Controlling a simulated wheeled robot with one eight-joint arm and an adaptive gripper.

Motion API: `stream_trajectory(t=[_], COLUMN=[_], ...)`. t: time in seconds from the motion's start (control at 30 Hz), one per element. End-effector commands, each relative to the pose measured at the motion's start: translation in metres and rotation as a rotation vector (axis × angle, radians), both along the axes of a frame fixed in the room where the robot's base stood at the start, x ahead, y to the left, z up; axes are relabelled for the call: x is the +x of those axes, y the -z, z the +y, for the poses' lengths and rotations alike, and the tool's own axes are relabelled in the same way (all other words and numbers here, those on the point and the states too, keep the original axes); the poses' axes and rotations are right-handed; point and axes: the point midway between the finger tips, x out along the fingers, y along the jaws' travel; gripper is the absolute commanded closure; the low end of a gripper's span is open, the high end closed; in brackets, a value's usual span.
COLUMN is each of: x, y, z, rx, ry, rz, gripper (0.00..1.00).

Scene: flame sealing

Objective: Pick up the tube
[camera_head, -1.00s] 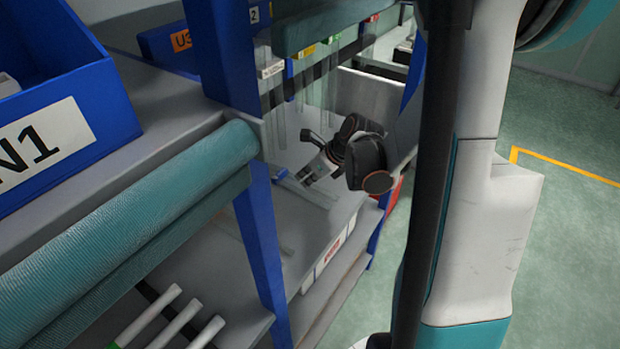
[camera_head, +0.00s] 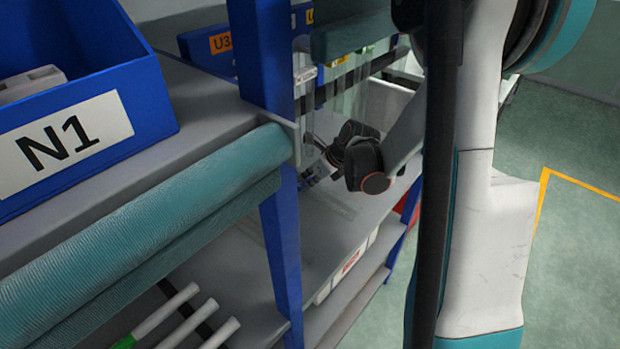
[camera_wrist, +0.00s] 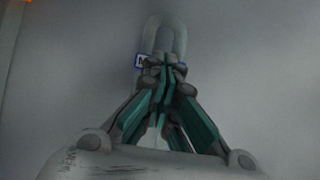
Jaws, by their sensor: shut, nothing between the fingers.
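A pale, see-through tube (camera_wrist: 163,32) with a rounded end shows in the wrist view, just beyond my fingertips. A small blue-edged white label (camera_wrist: 141,62) shows beside it, partly hidden by the fingers. My gripper (camera_wrist: 166,68) is shut, with its green-padded fingers together in front of the tube. Whether they touch it I cannot tell. In the head view my gripper (camera_head: 312,172) is low inside the shelf bay, partly hidden behind clear hanging strips and the wrist. The tube cannot be made out clearly there.
A blue shelf post (camera_head: 281,250) stands left of my gripper. A blue N1 bin (camera_head: 150,105) sits on the upper shelf, above a teal padded roll (camera_head: 150,225). White rods (camera_head: 185,320) lie on the lower shelf. Open floor (camera_head: 570,260) is at the right.

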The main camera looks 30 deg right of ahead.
Motion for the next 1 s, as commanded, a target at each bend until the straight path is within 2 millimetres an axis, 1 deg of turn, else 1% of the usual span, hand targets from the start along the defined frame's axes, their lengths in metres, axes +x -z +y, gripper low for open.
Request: stream_trajectory(t=[0.07,0.17,0.4,0.53,0.67,1.0], x=[-0.002,-0.015,-0.073,-0.093,-0.101,-0.102], y=[0.0,0.0,0.001,0.0,0.0,0.0], z=[-0.001,-0.007,-0.031,-0.039,-0.042,-0.042], rx=[0.0,0.0,0.0,0.0,0.0,0.0], ry=[0.0,0.003,0.006,0.004,0.001,0.0], rz=[0.0,0.0,0.0,0.0,0.0,0.0], gripper=[1.0,1.0,1.0,1.0,1.0,1.0])
